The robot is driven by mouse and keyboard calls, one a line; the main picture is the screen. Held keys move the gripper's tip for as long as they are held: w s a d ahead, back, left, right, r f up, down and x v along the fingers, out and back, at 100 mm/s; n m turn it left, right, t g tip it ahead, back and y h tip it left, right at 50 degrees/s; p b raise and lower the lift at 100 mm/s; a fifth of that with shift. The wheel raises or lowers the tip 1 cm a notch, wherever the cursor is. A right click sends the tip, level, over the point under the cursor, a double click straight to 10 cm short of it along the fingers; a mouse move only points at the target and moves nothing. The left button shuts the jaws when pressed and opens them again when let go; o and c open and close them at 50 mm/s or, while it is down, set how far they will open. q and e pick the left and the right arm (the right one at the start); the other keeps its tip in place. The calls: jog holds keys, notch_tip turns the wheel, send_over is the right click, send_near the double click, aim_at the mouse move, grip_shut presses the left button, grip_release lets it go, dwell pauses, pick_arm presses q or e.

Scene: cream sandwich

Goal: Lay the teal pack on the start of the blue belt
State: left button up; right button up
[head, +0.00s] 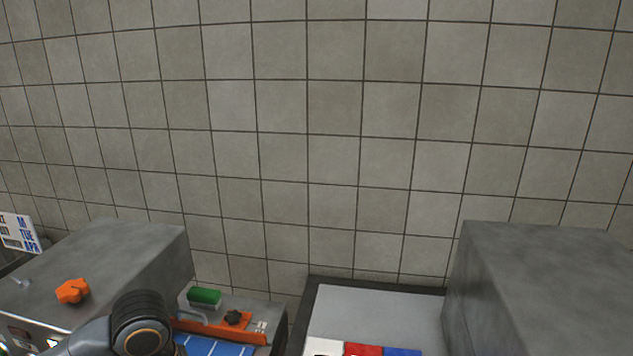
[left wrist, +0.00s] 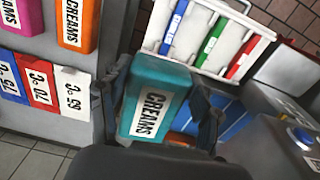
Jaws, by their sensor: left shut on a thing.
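The teal pack (left wrist: 158,92), labelled CREAMS, shows in the left wrist view between the two dark fingers of my left gripper (left wrist: 153,100). The gripper is shut on it. The pack is tilted in the picture. The blue belt (left wrist: 232,118) lies behind and to the right of the pack, partly hidden by a finger. In the head view the blue belt (head: 214,347) shows at the bottom edge, beside an orange side piece. My left arm reaches in at the lower left there, but its gripper and the pack are out of that view. My right gripper is in neither view.
A white rack (left wrist: 212,32) with blue, green and red items stands beyond the pack. Magenta and orange packs (left wrist: 76,22) sit on a shelf at left, above numbered tags. Grey housings (head: 120,265) and (head: 545,285) flank the belt area. A tiled wall stands behind.

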pick_arm(q)
jog(key=shift+n, duration=0.5)
jog(key=s+d, duration=0.1)
jog(key=d, duration=0.1)
jog(key=s+d+r+b, duration=0.1)
jog(key=s+d, duration=0.1)
jog(key=shift+d, duration=0.15)
